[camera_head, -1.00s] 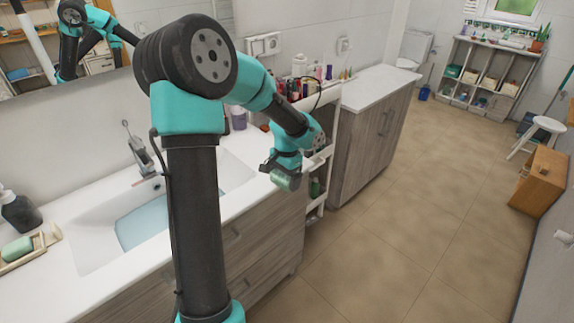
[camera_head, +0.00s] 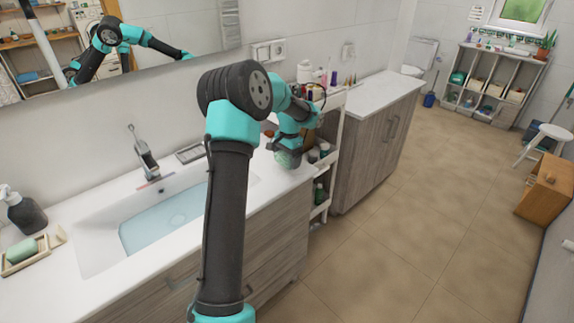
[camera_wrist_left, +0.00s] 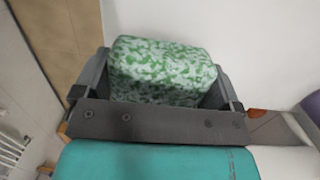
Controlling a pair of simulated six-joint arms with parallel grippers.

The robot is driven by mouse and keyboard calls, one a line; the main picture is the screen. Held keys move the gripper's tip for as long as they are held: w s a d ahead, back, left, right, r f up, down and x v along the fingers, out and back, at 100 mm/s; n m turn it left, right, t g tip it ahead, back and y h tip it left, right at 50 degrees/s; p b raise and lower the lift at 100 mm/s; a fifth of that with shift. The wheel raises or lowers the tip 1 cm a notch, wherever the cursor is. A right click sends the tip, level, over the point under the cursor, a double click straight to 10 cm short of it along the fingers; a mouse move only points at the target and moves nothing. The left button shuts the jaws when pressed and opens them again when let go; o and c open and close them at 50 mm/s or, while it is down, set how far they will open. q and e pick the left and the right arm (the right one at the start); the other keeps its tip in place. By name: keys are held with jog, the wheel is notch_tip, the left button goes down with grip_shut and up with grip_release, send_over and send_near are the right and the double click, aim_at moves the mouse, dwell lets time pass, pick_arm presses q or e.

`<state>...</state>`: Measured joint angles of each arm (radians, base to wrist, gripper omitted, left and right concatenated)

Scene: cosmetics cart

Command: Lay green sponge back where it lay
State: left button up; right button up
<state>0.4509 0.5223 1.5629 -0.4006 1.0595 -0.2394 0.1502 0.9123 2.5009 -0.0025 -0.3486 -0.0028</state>
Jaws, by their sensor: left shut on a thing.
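The green sponge (camera_wrist_left: 163,72), mottled green and white, sits between the fingers of my left gripper (camera_wrist_left: 162,85) in the left wrist view. In the head view my left gripper (camera_head: 290,150) is shut on it, and the sponge (camera_head: 288,159) shows as a pale green patch. They are at the right end of the sink counter, beside the white cart (camera_head: 333,150). I cannot tell whether the sponge touches anything beneath it. My right gripper is not in view.
Bottles and small items crowd the cart's top (camera_head: 318,85). The white counter (camera_head: 265,190) holds a basin with water (camera_head: 165,218) and a faucet (camera_head: 146,158). A green block (camera_head: 20,250) lies in a dish at the left.

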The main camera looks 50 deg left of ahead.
pick_arm(q)
jog(key=shift+w+a, duration=0.25)
jog(key=shift+f, duration=0.1)
jog(key=shift+f, duration=1.7)
jog(key=shift+f, duration=0.15)
jog(key=o, duration=0.7)
jog(key=r, duration=0.4)
jog(key=w+r, duration=0.1)
jog(key=r, duration=0.7)
jog(key=shift+w+a+r, duration=0.1)
jog(key=shift+w+r, duration=0.05)
jog(key=shift+w, duration=0.05)
